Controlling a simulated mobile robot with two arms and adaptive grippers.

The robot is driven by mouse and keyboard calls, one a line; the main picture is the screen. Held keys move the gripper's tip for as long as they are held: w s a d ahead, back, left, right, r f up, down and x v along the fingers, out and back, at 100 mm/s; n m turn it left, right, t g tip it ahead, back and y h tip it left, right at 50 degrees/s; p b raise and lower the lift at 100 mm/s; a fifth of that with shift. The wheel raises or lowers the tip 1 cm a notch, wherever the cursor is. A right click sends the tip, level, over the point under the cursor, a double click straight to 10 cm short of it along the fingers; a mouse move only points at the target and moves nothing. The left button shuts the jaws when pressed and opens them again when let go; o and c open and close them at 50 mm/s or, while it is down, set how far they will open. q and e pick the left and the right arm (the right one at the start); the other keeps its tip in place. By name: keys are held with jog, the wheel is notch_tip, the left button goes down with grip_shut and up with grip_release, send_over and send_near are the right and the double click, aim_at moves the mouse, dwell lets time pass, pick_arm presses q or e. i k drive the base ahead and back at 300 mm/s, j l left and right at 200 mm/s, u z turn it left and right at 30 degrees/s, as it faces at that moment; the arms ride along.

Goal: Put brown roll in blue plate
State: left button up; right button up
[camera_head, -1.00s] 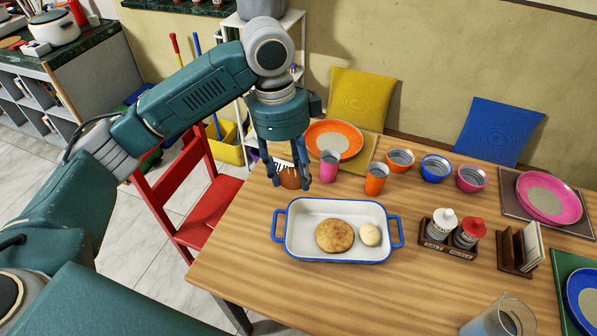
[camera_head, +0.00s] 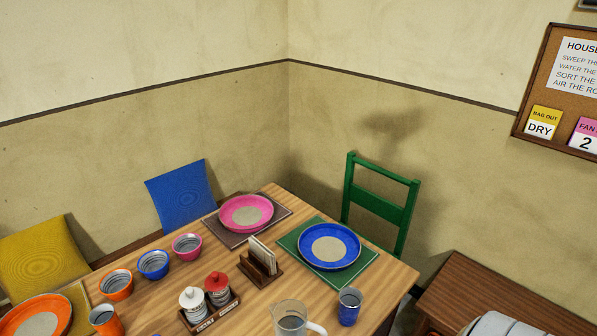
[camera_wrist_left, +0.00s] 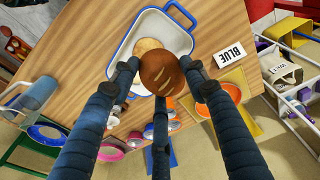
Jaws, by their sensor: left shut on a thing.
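The brown roll (camera_wrist_left: 161,72), round with pale score marks, is held between the fingers of my left gripper (camera_wrist_left: 158,75) in the left wrist view. The gripper is shut on it, above the wooden table and near a white blue-rimmed baking dish. The blue plate (camera_head: 306,251), with a grey centre, lies on a green placemat at the right end of the table in the head view. It looks empty. Neither gripper shows in the head view.
The white dish (camera_wrist_left: 166,33) holds a tan bread. Near the blue plate stand a napkin holder (camera_head: 261,264), a blue cup (camera_head: 348,308), a clear pitcher (camera_head: 292,319) and a shaker rack (camera_head: 210,314). A pink plate (camera_head: 226,218) lies beyond. A green chair (camera_head: 379,205) is behind.

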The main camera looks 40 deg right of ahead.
aim_at(330, 249)
jog(key=i+l+z, duration=0.1)
jog(key=l+z, duration=0.15)
jog(key=l, duration=0.15)
jog(key=i+l+z, duration=0.25)
jog(key=l, duration=0.15)
jog(key=i+l+z, duration=0.1)
jog(key=l+z, duration=0.15)
jog(key=l, duration=0.15)
jog(key=i+l+z, duration=0.2)
jog(key=l, duration=0.15)
